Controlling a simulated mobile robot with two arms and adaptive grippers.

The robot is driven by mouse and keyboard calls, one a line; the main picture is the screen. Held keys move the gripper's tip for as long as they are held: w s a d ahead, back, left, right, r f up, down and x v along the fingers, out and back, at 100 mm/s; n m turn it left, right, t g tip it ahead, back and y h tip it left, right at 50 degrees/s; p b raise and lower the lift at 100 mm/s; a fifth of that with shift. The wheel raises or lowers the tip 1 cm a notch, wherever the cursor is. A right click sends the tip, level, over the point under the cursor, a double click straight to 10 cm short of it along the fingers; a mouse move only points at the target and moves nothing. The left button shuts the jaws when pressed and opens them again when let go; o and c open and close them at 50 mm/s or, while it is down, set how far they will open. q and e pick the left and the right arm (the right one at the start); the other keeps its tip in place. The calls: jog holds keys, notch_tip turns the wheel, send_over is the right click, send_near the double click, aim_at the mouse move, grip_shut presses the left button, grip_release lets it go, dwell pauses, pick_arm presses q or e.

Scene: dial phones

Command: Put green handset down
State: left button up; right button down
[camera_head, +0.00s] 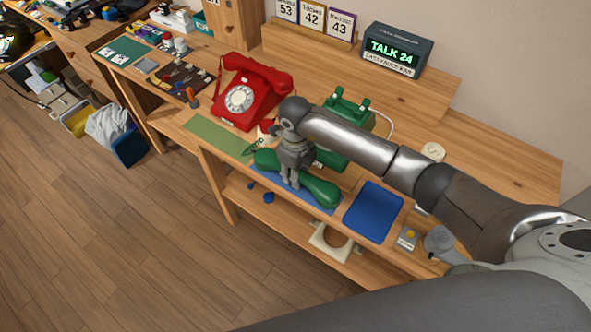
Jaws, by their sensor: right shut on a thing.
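My right gripper (291,180) reaches down over the desk and is shut on the middle of the green handset (320,191). The handset lies lengthwise over a blue mat (296,196) at the desk's front edge; I cannot tell whether it touches the mat. The green phone (345,122) stands behind it with its empty cradle prongs showing, partly hidden by my right arm. A red phone (250,92) with its handset on top stands to the left. My left gripper is not in view.
A darker blue mat (374,211) lies bare to the right, and a green mat (218,134) to the left. A display box reading TALK 24 (395,50) and number cards (312,17) stand on the raised back shelf. Small tools lie on the desk's left part.

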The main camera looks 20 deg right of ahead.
jog(key=shift+f, duration=0.25)
jog(key=c, duration=1.1)
grip_release()
jog(key=shift+c, duration=0.2)
jog(key=shift+r, duration=0.1)
jog(key=shift+r, duration=0.2)
notch_tip(320, 180, up, 10)
jog(key=b, duration=0.2)
jog(key=shift+r+b, duration=0.25)
jog(key=shift+b, duration=0.05)
jog(key=shift+r, duration=0.7)
